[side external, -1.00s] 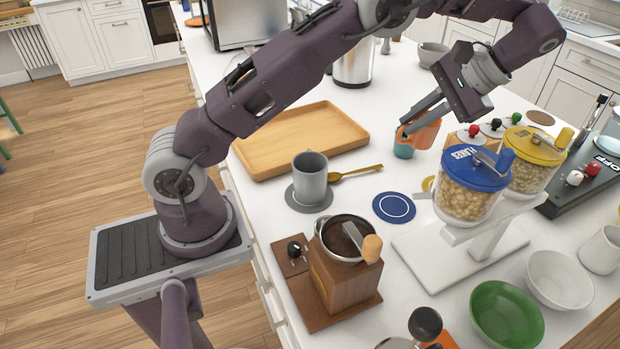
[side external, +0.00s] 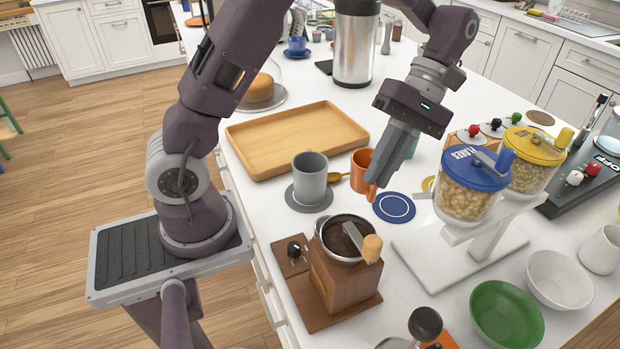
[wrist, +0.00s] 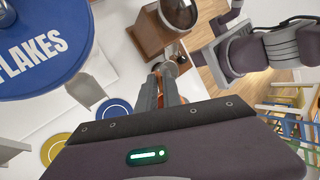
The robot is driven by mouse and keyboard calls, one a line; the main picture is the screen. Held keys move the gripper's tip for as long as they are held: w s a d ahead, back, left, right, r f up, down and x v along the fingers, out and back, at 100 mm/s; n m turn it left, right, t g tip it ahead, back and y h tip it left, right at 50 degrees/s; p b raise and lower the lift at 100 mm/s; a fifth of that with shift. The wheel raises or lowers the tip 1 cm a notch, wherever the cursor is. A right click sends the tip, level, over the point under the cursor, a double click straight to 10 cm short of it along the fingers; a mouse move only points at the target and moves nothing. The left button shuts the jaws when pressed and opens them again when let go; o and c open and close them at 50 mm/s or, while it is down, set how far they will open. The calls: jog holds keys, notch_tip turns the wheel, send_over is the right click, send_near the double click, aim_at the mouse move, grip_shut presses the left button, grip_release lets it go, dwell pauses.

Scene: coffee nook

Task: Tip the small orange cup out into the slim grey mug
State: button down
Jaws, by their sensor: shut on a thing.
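The small orange cup (side external: 362,160) is near upright, its rim facing up, just right of the slim grey mug (side external: 309,175). My gripper (side external: 373,180) is shut on the orange cup at its handle side, its fingers slanting down from the upper right. The cup and mug are apart. The grey mug stands upright on a round grey coaster (side external: 296,199). In the wrist view only a sliver of the orange cup (wrist: 180,66) shows past my fingers. The cup's contents cannot be seen.
A wooden coffee grinder (side external: 345,283) stands in front of the mug, and a wooden tray (side external: 290,140) lies behind it. The blue-lidded flakes dispenser (side external: 468,190) stands to the right.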

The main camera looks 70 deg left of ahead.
aim_at(352, 160)
jog(key=shift+s+a+f+m+t+h, duration=0.1)
jog(key=shift+s+a+m+t+h, duration=0.15)
jog(key=shift+s+a+t+h, duration=0.35)
jog(key=shift+s+a+m+t+h, duration=0.3)
jog(key=shift+s+a+h, duration=0.15)
jog(key=shift+a, duration=0.3)
jog(key=shift+s+a+f+m+t+h, duration=0.1)
jog(key=shift+s+a+m+t+h, duration=0.15)
jog(key=shift+s+a+t+h, duration=0.35)
jog(key=shift+w+a+r, duration=0.1)
jog(key=shift+a, duration=0.05)
jog(key=shift+s+a+r+h, duration=0.15)
jog(key=shift+s+a+h, duration=0.15)
jog(key=shift+a+h, duration=0.1)
jog(key=shift+a+r, duration=0.1)
jog(key=shift+r, duration=0.05)
jog(key=shift+s+a+r+m+t+h, duration=0.3)
jog(key=shift+s+a+r+h, duration=0.15)
jog(key=shift+a+r, duration=0.15)
